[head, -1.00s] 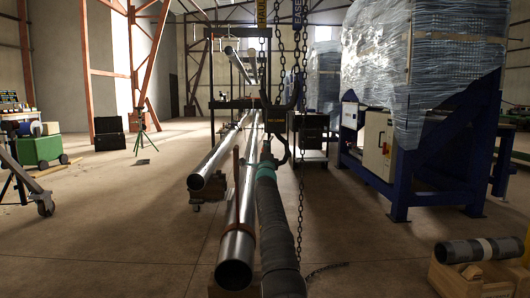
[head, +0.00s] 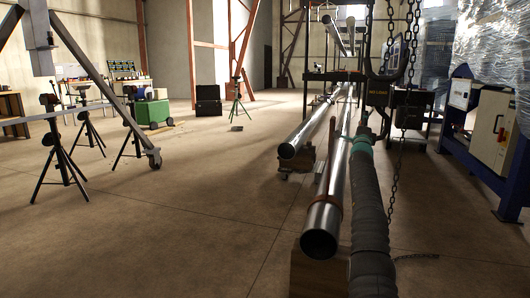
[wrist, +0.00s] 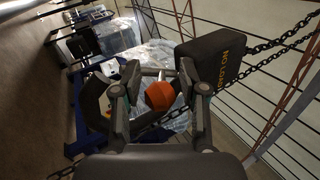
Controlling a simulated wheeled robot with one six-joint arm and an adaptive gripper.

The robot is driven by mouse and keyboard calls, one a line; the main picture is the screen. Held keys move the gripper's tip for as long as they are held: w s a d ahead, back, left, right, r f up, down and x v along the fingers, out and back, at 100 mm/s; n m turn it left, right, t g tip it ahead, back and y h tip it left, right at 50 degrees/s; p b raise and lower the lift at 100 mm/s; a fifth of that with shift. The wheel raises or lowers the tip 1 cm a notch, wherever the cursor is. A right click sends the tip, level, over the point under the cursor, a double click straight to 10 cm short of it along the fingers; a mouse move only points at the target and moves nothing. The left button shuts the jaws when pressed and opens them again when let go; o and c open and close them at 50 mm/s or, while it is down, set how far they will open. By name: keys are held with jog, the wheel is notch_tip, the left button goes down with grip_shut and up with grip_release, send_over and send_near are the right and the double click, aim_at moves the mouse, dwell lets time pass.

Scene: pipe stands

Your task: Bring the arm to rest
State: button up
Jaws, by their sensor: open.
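In the wrist view my gripper (wrist: 158,82) is open, with its two dark fingers spread apart. An orange rounded piece (wrist: 160,96) shows between the fingers; I cannot tell whether it touches them or lies beyond them. A dark curved hook (wrist: 92,100) lies just left of the fingers. A black block marked NO LOAD (wrist: 215,58) hangs on a chain close by on the right. In the head view what looks like my dark ribbed arm (head: 370,215) reaches forward to a teal ring near that block (head: 379,93). The fingers are too small to make out there.
Long steel pipes (head: 323,220) lie on stands just left of my arm. Chains (head: 397,170) hang on its right. A blue frame with wrapped cargo (head: 487,150) stands farther right. Tripod stands (head: 62,155) are at the left. Open floor (head: 180,230) lies between them and the pipes.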

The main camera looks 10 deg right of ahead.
jog(key=s+a+r+m+g+h+p, duration=0.1)
jog(key=s+a+r+m+h, duration=0.1)
jog(key=s+a+r+m, duration=0.6)
jog(key=s+a+r+m+h+p, duration=0.15)
jog(key=r+m, duration=0.25)
jog(key=r, duration=0.9)
jog(key=s+a+r+m+g+h+p, duration=0.1)
jog(key=s+a+r+m+h, duration=0.2)
jog(key=s+a+r+m, duration=0.5)
jog(key=s+f+m+g+y+p, duration=0.2)
jog(key=s+f+m+g+y, duration=0.15)
jog(key=s+f+m, duration=0.35)
jog(key=s+f+m+g+y+p, duration=0.15)
jog(key=s+f+m+g, duration=0.25)
jog(key=s+m, duration=0.45)
jog(key=s+a+f+m+g+y+p, duration=0.1)
jog(key=s+a+f+m+y, duration=0.3)
jog(key=s+f, duration=0.6)
jog(key=s+a+f+m+g+y+p, duration=0.1)
jog(key=s+a+f+m+g+y, duration=0.2)
jog(key=s+a+f, duration=0.6)
jog(key=s+a+f+m+g+y+p, duration=0.1)
jog(key=s+a+f+m+g+y, duration=0.1)
jog(key=s+a+f+m+y, duration=0.2)
jog(key=s+a+f+y, duration=0.1)
jog(key=s+a+f, duration=0.2)
jog(key=s+f, duration=0.5)
jog(key=shift+s+a+f+m, duration=0.2)
jog(key=shift+s+f+m, duration=0.1)
jog(key=shift+s+m, duration=0.1)
